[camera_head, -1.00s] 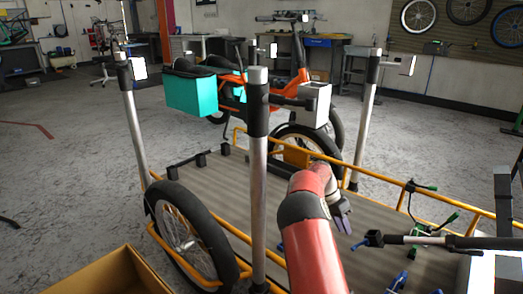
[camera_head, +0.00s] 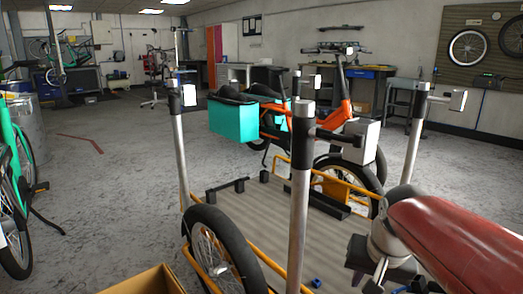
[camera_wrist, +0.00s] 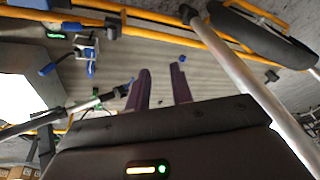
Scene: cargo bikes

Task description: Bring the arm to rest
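My red arm reaches in from the right edge of the head view, bent over the cargo bike. My gripper (camera_head: 376,276) hangs at its end, above the right part of the bike's grey cargo bed (camera_head: 270,215). In the wrist view my gripper (camera_wrist: 160,78) shows two purple fingers with a clear gap between them and nothing held. The bed lies beyond the fingertips. A pale post (camera_wrist: 250,90) slants past to the right of the fingers, apart from them.
Upright metal posts (camera_head: 301,200) stand around the bed, close to my arm. Yellow rails (camera_wrist: 120,10) edge it. Blue clamp-like parts (camera_wrist: 85,55) lie on or by the bed. A cardboard box (camera_head: 150,281) is at the bottom. Open floor (camera_head: 110,190) lies to the left.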

